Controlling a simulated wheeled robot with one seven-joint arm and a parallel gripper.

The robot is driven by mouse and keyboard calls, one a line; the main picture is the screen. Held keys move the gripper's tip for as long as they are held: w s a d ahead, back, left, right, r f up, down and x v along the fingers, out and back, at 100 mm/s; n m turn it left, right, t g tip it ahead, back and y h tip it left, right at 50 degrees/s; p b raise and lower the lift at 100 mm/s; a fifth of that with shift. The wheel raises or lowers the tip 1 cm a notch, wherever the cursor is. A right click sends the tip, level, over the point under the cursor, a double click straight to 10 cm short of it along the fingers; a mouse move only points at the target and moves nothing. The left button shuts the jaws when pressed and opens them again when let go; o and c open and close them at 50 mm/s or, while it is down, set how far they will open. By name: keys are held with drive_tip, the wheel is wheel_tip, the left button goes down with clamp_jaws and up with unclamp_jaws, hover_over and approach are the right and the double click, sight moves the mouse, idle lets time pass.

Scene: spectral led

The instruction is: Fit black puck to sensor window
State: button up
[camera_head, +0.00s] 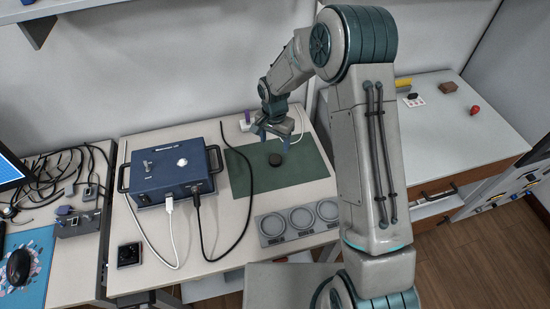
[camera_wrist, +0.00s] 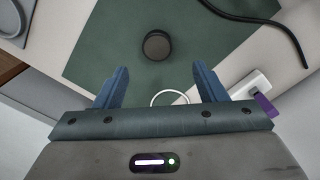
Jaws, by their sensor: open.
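The black puck (camera_head: 275,159) lies flat on the green mat (camera_head: 302,178), near its middle. It also shows in the wrist view (camera_wrist: 157,45), beyond and between my fingertips. My gripper (camera_head: 273,134) is above the far part of the mat, open and empty, apart from the puck. In the wrist view both blue fingers (camera_wrist: 160,68) are spread wide. A blue instrument box (camera_head: 172,176) with a bright round spot on its top stands left of the mat. A small black square device (camera_head: 129,254) lies at the front left of the table. I cannot tell which part is the sensor window.
A grey tray (camera_head: 259,240) with three round recesses lies in front of the mat. A black cable (camera_head: 249,200) and a white cable (camera_head: 144,231) run from the box. A white-and-purple piece (camera_head: 245,122) stands at the mat's far edge. The mat around the puck is clear.

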sight(275, 159)
wheel_tip(275, 159, down, 2)
drive_tip(key=shift+f, duration=0.2)
drive_tip(key=shift+s+f+p, duration=0.15)
drive_tip(key=shift+f+p, duration=0.3)
drive_tip(key=shift+f, duration=0.15)
drive_tip(key=shift+d+f+p, duration=0.15)
drive_tip(key=shift+f+p, duration=0.45)
drive_tip(key=shift+f, duration=1.45)
drive_tip(key=c, duration=1)
